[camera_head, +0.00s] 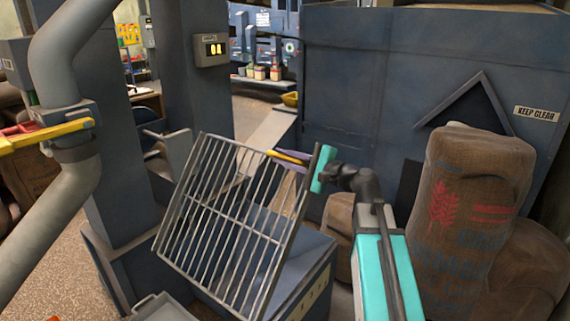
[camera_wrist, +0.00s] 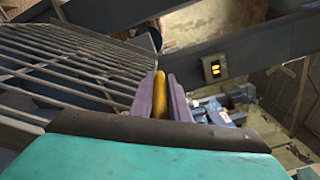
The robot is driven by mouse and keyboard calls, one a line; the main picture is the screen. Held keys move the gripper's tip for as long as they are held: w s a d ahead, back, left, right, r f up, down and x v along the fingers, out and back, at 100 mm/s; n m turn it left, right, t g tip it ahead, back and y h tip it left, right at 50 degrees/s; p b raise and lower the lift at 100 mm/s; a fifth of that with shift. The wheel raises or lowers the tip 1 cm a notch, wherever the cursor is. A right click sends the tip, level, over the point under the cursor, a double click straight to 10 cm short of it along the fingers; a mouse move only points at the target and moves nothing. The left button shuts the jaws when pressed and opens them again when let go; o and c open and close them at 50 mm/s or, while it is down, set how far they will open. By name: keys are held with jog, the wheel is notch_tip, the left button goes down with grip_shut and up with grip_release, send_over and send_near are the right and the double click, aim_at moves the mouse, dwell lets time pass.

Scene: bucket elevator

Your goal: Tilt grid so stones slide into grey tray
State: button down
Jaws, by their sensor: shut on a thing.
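The metal grid (camera_head: 225,220) is steeply tilted, its upper edge raised towards the back and its lower edge hanging down to the left front. It also fills the left of the wrist view (camera_wrist: 75,60). My gripper (camera_head: 287,158) is at the grid's upper right corner. Its purple fingers (camera_wrist: 163,97) are shut on a yellow handle (camera_wrist: 159,92) beside the grid. A grey tray (camera_head: 165,308) shows in part at the bottom edge of the head view, below and left of the grid's lower edge. I see no stones on the grid; the tray's inside is mostly cut off.
A blue-grey housing (camera_head: 315,270) stands under the grid. Burlap sacks (camera_head: 470,210) are stacked at the right, close to my arm. Blue-grey posts (camera_head: 195,80) and a grey pipe (camera_head: 55,60) stand at the left. A dark blue panel wall (camera_head: 350,75) is behind.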

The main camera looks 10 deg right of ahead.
jog(key=shift+s+a+r, duration=0.4)
jog(key=shift+s+r, duration=0.1)
jog(key=shift+r, duration=0.15)
jog(key=c, duration=2.1)
grip_release()
jog(key=o, duration=0.4)
jog(key=shift+s+r, duration=0.1)
jog(key=shift+s, duration=0.2)
jog(key=shift+c, duration=0.2)
jog(key=shift+w, duration=0.1)
